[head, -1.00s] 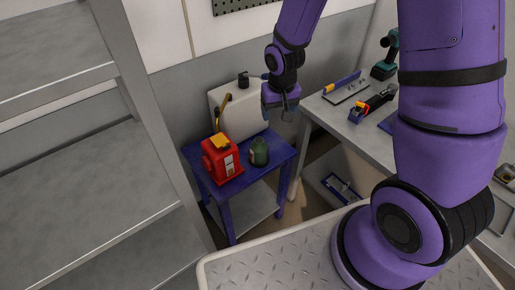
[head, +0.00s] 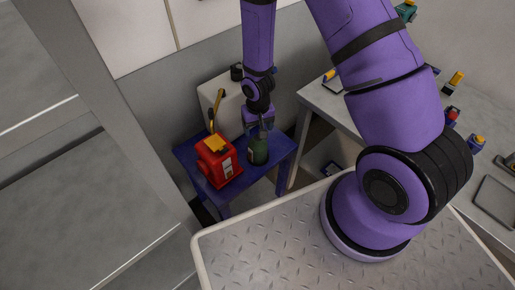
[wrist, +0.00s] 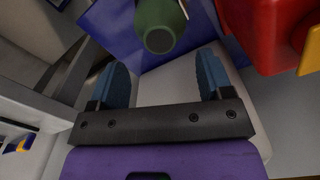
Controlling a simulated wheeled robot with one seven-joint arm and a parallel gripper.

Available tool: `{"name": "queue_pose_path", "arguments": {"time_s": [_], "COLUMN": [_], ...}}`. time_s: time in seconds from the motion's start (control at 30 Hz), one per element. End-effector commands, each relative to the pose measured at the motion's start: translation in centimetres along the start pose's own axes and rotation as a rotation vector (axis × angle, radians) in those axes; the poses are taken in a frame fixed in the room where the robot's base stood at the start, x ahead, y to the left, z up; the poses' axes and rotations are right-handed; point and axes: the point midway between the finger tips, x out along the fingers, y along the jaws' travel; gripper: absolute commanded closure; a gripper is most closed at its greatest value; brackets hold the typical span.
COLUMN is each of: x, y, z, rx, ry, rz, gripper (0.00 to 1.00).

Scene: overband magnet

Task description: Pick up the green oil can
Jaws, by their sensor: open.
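The green oil can (head: 258,152) stands on a small blue table (head: 195,163), to the right of a red can-like object (head: 217,160). My gripper (head: 259,130) is right above and just behind the oil can in the head view. In the wrist view the oil can (wrist: 160,24) shows at the top, just beyond and between the two blue fingertips of my gripper (wrist: 164,72). The fingers are apart with nothing between them. Whether the fingertips overlap the can in height I cannot tell.
The red object (wrist: 262,35) stands close beside the oil can. A grey workbench (head: 320,98) with several tools is to the right. Grey shelving (head: 110,110) stands at the left.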

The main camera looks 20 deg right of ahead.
Motion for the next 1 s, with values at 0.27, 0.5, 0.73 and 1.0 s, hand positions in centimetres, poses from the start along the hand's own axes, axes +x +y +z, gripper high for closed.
{"name": "queue_pose_path", "arguments": {"time_s": [0.27, 0.5, 0.73, 1.0], "x": [1.5, 4.6, 6.2, 6.3], "y": [0.0, 0.0, 0.0, 0.0], "z": [0.0, 0.0, 0.0, 0.0], "rx": [-0.001, 0.000, -0.001, 0.000], "ry": [0.000, -0.001, 0.000, 0.001], "rz": [0.000, 0.001, -0.001, -0.001], "gripper": [0.27, 0.27, 0.27, 0.32]}}
